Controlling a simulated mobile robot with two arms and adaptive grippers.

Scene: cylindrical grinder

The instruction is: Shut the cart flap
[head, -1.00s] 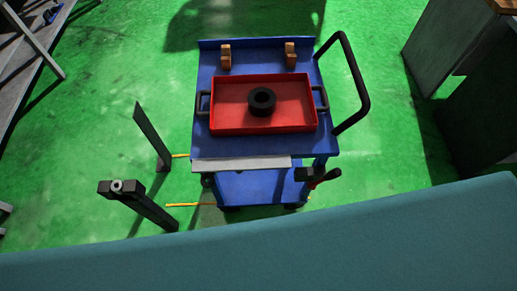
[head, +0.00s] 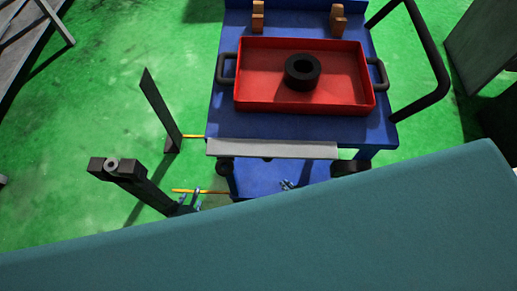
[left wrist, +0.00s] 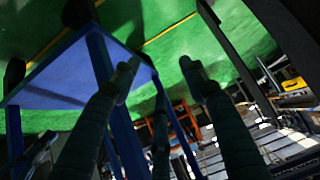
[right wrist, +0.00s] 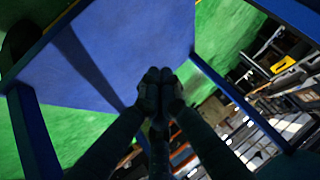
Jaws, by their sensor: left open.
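The cart flap is a light grey strip (head: 270,149) along the near edge of the blue cart's top (head: 225,110). Its exact tilt is hard to tell. My right gripper (head: 287,185) is small at the cart's lower near side, below the flap in the picture. In the right wrist view its fingers (right wrist: 160,76) are together with nothing seen between them, in front of a blue panel. My left gripper (head: 190,203) is left of the cart, beside a dark post. In the left wrist view its fingers (left wrist: 158,75) are apart and empty. Neither gripper is seen touching the flap.
A red tray (head: 245,98) with a black ring (head: 302,70) stands on the cart, behind the flap. Two orange-brown blocks sit farther back. A black handle (head: 440,70) is at right. A dark post (head: 140,180) and an upright dark plate (head: 160,108) stand left of the cart.

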